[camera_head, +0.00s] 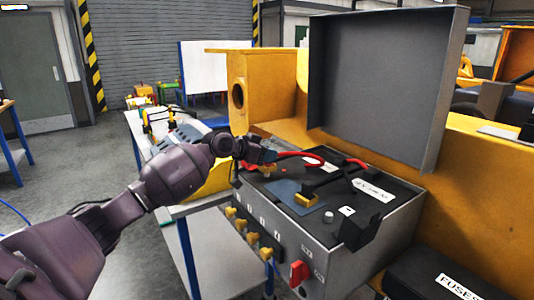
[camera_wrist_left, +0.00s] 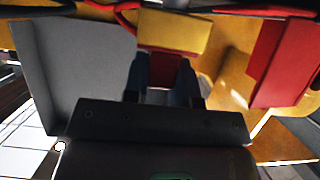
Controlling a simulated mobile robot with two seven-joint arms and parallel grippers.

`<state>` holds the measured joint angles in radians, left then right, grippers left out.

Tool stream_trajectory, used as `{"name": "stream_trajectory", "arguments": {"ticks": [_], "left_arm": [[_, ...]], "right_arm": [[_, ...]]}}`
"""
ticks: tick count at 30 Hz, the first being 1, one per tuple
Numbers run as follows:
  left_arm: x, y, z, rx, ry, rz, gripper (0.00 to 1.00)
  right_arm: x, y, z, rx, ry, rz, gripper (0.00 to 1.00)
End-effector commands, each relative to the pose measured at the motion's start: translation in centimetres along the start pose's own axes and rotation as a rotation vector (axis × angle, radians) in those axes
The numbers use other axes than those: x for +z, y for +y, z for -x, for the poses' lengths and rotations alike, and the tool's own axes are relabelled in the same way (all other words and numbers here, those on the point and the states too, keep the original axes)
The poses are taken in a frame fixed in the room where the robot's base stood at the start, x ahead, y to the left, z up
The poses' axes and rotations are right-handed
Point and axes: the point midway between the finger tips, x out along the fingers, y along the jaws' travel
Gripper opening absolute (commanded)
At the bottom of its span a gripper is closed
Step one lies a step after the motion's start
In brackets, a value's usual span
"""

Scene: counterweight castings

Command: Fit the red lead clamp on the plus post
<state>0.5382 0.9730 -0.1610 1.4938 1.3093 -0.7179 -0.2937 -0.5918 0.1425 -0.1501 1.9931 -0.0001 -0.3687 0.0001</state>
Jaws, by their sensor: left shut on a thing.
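My left gripper (camera_head: 266,156) is over the back left part of the open battery box (camera_head: 385,217). In the left wrist view its two fingers (camera_wrist_left: 165,80) are shut on a red piece, which I take to be the red lead clamp (camera_wrist_left: 166,68). The red lead (camera_head: 303,153) curves from near the gripper to the right across the box top. An orange and red piece (camera_head: 262,168) shows just under the fingers. I cannot tell the plus post apart there; the gripper may hide it. A small grey post (camera_head: 328,217) stands near the front of the box top.
The box's grey lid (camera_head: 385,80) stands open behind. Yellow knobs (camera_head: 252,238) and a red switch (camera_head: 299,272) stick out in front. A cluttered bench (camera_head: 184,210) stands left.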

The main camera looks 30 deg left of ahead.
Motion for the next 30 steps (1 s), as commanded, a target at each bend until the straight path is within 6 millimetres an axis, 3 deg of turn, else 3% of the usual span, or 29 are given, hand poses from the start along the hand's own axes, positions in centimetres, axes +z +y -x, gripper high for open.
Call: {"name": "stream_trajectory", "arguments": {"ticks": [15, 29, 30], "left_arm": [[1.0, 0.0, -0.4, 0.0, 0.001, 0.001, 0.0], [1.8, 0.0, -0.8, 0.0, 0.001, 0.0, 0.0], [1.9, 0.0, -0.8, 0.0, 0.001, 0.0, 0.27]], "right_arm": [[1.6, 0.1, 0.4, 0.003, -0.027, -0.002, 0.43], [1.5, -0.1, -0.2, 0.0, -0.02, 0.0, 0.43], [1.4, -0.1, -0.3, 0.0, -0.018, 0.0, 0.43]]}}
